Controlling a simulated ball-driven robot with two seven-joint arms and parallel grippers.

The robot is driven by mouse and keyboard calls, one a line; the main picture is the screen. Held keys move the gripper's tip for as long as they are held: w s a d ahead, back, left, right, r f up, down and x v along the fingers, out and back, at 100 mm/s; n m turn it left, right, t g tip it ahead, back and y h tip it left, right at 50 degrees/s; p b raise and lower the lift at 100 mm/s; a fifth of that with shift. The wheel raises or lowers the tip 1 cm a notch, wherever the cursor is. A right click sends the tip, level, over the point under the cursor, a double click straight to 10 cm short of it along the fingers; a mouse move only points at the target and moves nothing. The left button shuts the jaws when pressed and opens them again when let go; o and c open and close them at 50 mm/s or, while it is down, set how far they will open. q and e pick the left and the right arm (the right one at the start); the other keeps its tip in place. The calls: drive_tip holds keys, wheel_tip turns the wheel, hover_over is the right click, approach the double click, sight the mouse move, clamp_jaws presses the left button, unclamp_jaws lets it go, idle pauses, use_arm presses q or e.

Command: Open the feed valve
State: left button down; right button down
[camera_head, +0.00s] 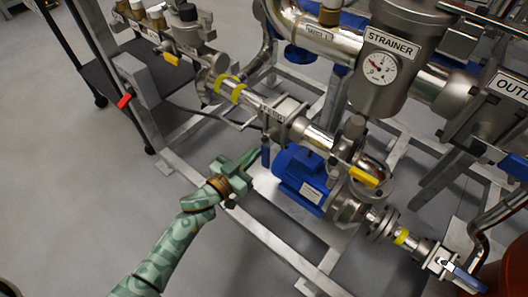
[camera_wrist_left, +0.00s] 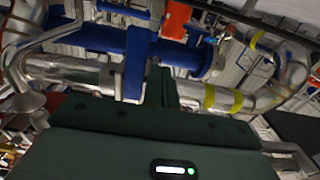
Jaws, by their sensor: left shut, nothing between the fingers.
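The feed valve (camera_head: 283,112) sits in the steel pipe left of the blue pump, with a partly readable plate on it. Its blue lever handle (camera_head: 265,151) points down beside the pipe. My left gripper (camera_head: 251,158) is shut and empty, its fingertips just left of and below the lever in the head view. Whether they touch it cannot be told. In the left wrist view the dark fingers (camera_wrist_left: 162,85) stand upright beside a blue upright bar (camera_wrist_left: 136,62), which looks like the lever. My right gripper is not in view.
A blue pump (camera_head: 302,180) stands right of the lever. The strainer (camera_head: 388,50) with a gauge is above right. Yellow-handled valves (camera_head: 363,176) and a blue outlet-side lever (camera_head: 470,279) are nearby. A steel skid rail (camera_head: 283,240) runs below. Open floor (camera_head: 70,180) lies left.

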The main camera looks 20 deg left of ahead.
sight(266, 160)
use_arm(q)
drive_tip(key=shift+s+d, duration=0.2)
drive_tip(key=shift+d, duration=0.25)
drive_tip(key=shift+d, duration=0.15)
drive_tip(key=shift+s+d+f+p, duration=0.15)
drive_tip(key=shift+s+d, duration=0.1)
drive_tip(key=shift+d, duration=0.35)
drive_tip(key=shift+s+d+r+p, duration=0.1)
drive_tip(key=shift+s+d+p, duration=0.1)
drive_tip(key=shift+d, duration=0.35)
